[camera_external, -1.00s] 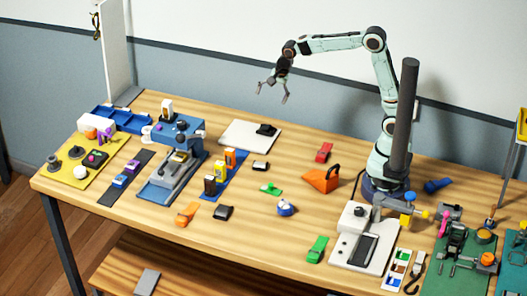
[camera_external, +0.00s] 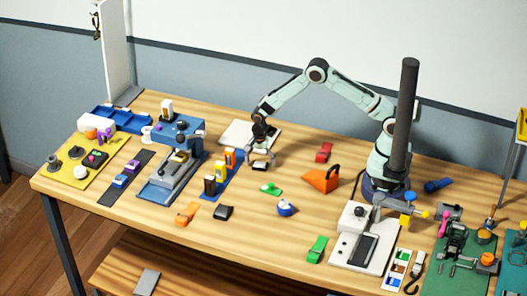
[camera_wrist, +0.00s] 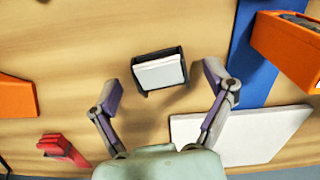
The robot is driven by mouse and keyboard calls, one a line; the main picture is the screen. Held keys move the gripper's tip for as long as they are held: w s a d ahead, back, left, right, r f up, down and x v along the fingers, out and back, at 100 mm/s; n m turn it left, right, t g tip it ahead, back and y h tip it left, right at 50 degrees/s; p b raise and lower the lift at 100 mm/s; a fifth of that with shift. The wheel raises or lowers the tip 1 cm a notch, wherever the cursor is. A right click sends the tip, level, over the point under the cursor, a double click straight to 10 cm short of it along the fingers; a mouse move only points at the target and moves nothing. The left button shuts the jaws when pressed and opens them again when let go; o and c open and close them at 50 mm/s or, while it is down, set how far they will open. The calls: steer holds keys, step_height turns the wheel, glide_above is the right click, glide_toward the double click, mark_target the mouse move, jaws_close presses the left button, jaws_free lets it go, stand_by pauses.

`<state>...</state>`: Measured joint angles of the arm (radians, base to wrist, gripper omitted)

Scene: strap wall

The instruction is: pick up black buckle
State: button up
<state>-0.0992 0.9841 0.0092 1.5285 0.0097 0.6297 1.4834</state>
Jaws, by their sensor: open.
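A small black piece with a pale top, which may be the black buckle (camera_wrist: 160,72), lies on the wooden table between my gripper's fingers in the wrist view. In the external view it is mostly hidden by my gripper (camera_external: 260,160). My gripper is low over it with the jaws open; in the wrist view the fingers (camera_wrist: 163,82) stand to its left and right, apart from it. Another black piece (camera_external: 223,212) lies nearer the table's front edge. I cannot tell for sure which is the buckle.
A white board (camera_external: 234,132) lies just behind my gripper. A blue strip with upright blocks (camera_external: 222,178) stands to the left. A red clip (camera_external: 324,152) and an orange wedge (camera_external: 320,180) lie to the right. A green piece (camera_external: 270,188) is in front.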

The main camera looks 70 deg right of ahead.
steer(key=shift+f, duration=0.1)
steer(key=shift+c, duration=0.3)
steer(key=c, duration=1.2)
